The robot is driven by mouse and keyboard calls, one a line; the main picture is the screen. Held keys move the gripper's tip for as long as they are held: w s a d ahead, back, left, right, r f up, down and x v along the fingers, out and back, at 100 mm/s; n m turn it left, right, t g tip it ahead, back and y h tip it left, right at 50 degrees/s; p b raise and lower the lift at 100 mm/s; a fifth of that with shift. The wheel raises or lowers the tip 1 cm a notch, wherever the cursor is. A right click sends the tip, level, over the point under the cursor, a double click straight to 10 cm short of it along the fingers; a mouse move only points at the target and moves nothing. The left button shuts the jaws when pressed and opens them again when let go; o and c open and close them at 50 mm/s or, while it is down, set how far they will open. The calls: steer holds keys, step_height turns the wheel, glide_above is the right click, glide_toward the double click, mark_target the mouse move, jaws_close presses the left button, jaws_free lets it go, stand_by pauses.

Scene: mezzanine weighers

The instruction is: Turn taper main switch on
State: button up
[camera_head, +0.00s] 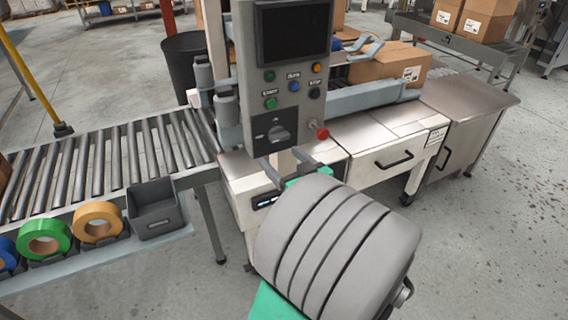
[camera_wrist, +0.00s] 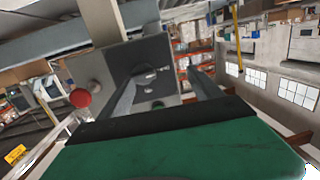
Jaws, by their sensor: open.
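The taper's main switch (camera_head: 277,134) is a dark rotary knob on a black plate, low on the grey control panel (camera_head: 283,85). In the wrist view the black plate with the switch (camera_wrist: 146,74) lies between and beyond my fingers. My gripper (camera_head: 287,163) is open, with its two fingers pointing at the panel just below the switch in the head view. It holds nothing. In the wrist view the spread fingers of my gripper (camera_wrist: 166,84) frame the plate. I cannot tell whether the fingertips touch it. The knob's exact angle is unclear.
A red mushroom button (camera_head: 321,132) sticks out right of the switch; it also shows in the wrist view (camera_wrist: 80,98). Small coloured buttons (camera_head: 292,83) sit above, under a dark screen (camera_head: 293,30). A roller conveyor (camera_head: 100,165) with tape rolls stands left. A carton (camera_head: 390,62) is behind right.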

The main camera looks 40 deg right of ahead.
mark_target(281, 138)
steer(key=shift+m+t+h, duration=0.4)
steer(key=shift+m+h, duration=0.1)
steer(key=shift+h, duration=0.4)
steer(key=w+d, duration=0.3)
steer(key=w+d+r+p, duration=0.1)
steer(key=w, duration=0.1)
steer(key=shift+w+d, duration=0.15)
steer(key=shift+d, duration=0.25)
steer(key=shift+c, duration=0.2)
steer(key=shift+f, duration=0.1)
steer(key=c, duration=1.3)
